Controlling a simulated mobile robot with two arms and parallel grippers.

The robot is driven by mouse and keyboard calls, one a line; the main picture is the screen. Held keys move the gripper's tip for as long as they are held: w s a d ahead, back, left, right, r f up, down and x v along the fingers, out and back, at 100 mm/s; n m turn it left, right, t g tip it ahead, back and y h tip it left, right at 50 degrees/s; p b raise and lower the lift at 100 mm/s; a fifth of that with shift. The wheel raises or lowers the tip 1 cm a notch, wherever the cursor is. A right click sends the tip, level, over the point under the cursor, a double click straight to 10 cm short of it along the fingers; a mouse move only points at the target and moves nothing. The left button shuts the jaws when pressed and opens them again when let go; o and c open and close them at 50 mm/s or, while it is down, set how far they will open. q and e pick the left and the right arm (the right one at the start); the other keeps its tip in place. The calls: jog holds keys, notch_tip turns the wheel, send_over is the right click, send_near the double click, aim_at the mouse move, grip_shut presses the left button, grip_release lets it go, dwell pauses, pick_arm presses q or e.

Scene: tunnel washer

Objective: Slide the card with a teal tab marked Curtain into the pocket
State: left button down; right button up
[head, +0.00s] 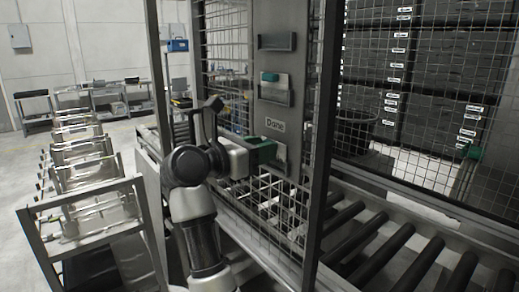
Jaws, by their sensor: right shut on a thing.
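My right gripper (262,152) is in front of the grey panel (296,20), below a label reading "Done" (275,125). It is shut on a pale card (281,153) with a green-teal part at the jaws. No writing on this card can be read. The gripper hides much of it, and I cannot tell whether its edge is inside a pocket. Higher on the panel, a dark pocket (276,96) holds another pale card with a teal tab (270,77). The dark top pocket (277,42) looks empty. My left gripper is not in view.
Wire mesh fencing and a dark post (321,130) stand beside the panel. A roller conveyor (400,250) runs at lower right. Metal rack carts (85,215) line the left, with open floor beyond. A dark bin (354,128) stands behind the mesh.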

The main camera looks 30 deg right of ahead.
jog(key=shift+f+b, duration=0.3)
jog(key=shift+b, duration=0.05)
dwell(0.7)
jog(key=o, duration=1)
